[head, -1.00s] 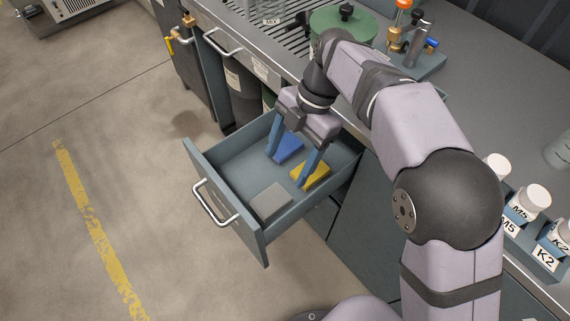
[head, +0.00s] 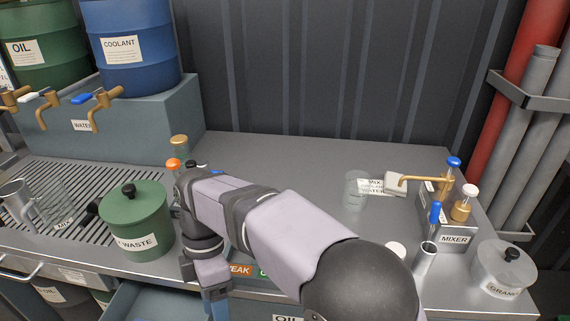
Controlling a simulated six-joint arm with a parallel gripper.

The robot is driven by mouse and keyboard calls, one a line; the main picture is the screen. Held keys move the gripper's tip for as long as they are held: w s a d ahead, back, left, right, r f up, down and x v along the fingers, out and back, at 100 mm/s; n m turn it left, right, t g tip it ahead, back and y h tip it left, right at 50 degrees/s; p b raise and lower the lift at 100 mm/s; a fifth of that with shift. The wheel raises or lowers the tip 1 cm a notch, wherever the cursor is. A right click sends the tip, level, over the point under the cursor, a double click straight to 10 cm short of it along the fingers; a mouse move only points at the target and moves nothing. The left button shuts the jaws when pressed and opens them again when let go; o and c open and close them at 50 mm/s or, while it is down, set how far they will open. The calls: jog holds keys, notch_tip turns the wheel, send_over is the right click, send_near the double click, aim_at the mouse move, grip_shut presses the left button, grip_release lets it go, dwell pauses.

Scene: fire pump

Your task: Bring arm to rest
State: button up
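My arm reaches from the bottom right across the front of the counter. My gripper (head: 218,308) points down at the counter's front edge, at the bottom of the head view. Only part of a blue finger shows before the picture's edge cuts it off, so I cannot tell whether it is open or what is between the fingers. The drawer (head: 150,300) below stands open beside the gripper, and only part of it is in view.
A green waste pot (head: 140,225) stands just left of my arm. A mixer (head: 452,235), a clear beaker (head: 356,190) and a lidded grey pot (head: 500,270) stand to the right. Oil (head: 40,45) and coolant (head: 135,45) drums are at back left. The counter's middle back is clear.

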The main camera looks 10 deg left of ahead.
jog(key=w+d+r+m+h+p, duration=0.1)
jog(key=d+m, duration=0.8)
jog(key=d, duration=0.2)
jog(key=w+d+r+m+p, duration=0.1)
jog(key=w+d+r+m, duration=0.1)
jog(key=d+m, duration=0.8)
jog(key=s+d+f+m+t+y+b, duration=0.1)
jog(key=d+f+m+t+b, duration=0.15)
jog(key=d+f, duration=0.5)
jog(key=s+d+f+m+t+y+b, duration=0.15)
jog(key=d+f+m+b, duration=0.25)
jog(key=f, duration=0.6)
notch_tip(320, 180, up, 19)
jog(key=p, duration=1.9)
jog(key=shift+r, duration=0.15)
